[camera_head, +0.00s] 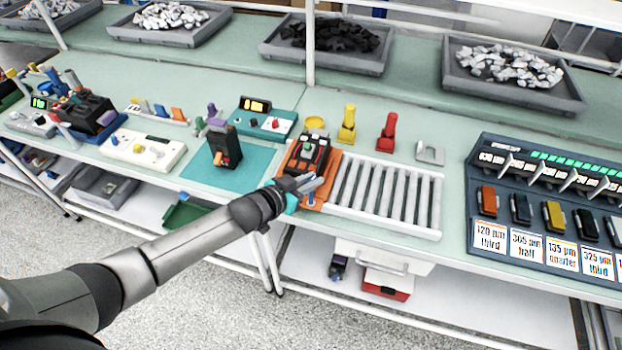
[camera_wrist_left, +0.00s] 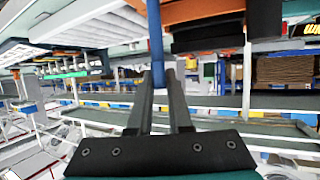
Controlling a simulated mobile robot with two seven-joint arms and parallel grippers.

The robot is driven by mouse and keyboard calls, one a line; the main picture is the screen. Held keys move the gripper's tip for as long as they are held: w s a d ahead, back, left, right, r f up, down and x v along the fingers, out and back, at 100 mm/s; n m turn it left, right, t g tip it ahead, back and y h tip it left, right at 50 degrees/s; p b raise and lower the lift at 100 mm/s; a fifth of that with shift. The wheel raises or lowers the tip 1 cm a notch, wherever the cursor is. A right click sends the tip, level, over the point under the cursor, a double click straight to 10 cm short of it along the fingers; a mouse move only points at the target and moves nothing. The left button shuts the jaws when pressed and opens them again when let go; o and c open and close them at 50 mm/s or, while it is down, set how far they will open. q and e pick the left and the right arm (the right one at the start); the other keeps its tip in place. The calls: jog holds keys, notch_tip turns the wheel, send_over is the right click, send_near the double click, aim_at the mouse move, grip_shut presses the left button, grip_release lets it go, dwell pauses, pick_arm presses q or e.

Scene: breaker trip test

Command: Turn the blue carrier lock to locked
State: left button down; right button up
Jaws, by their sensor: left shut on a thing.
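The blue carrier lock (camera_head: 311,199) is a small blue handle at the front edge of the orange carrier (camera_head: 328,184). In the left wrist view it is a blue upright bar (camera_wrist_left: 155,42) whose end lies between the fingertips. My left gripper (camera_head: 314,186) reaches in from the left to the carrier's front and is shut on the blue lock; it also shows in the left wrist view (camera_wrist_left: 160,80). A black and orange breaker (camera_head: 308,152) sits on the carrier. The gripper partly hides the lock, and its exact angle is hard to tell. My right gripper is out of view.
A roller track (camera_head: 437,205) lies right of the carrier. Yellow (camera_head: 347,125) and red (camera_head: 387,132) upright pieces stand behind it. A teal mat (camera_head: 257,165) with another breaker (camera_head: 225,148) is to the left. A dark panel of breakers (camera_head: 480,160) stands at right.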

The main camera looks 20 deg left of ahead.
pick_arm(q)
jog(key=shift+w+a+m+g+h+b, duration=0.15)
jog(key=shift+m+g+h+b, duration=0.95)
jog(key=shift+m+h+b, duration=0.5)
jog(key=m+g+h+b, duration=0.2)
jog(key=m+g+b, duration=0.1)
jog(key=shift+f+m+h, duration=0.1)
jog(key=shift+m+h, duration=0.2)
jog(key=shift+h, duration=0.1)
jog(key=m+g+h+b, duration=0.1)
jog(key=m+g+b, duration=0.2)
jog(key=b, duration=0.2)
jog(key=m+g+h+b, duration=0.1)
jog(key=m+g+b, duration=0.1)
jog(key=b, duration=0.3)
jog(key=shift+m+g+b, duration=0.3)
jog(key=shift+m+g, duration=0.1)
jog(key=shift+g, duration=0.4)
jog(key=shift+m+g+b, duration=0.5)
jog(key=shift+g+b, duration=0.1)
jog(key=shift+b, duration=0.45)
jog(key=shift+r, duration=0.2)
jog(key=shift+d, duration=0.2)
jog(key=c, duration=0.8)
grip_release()
jog(key=shift+c, duration=0.2)
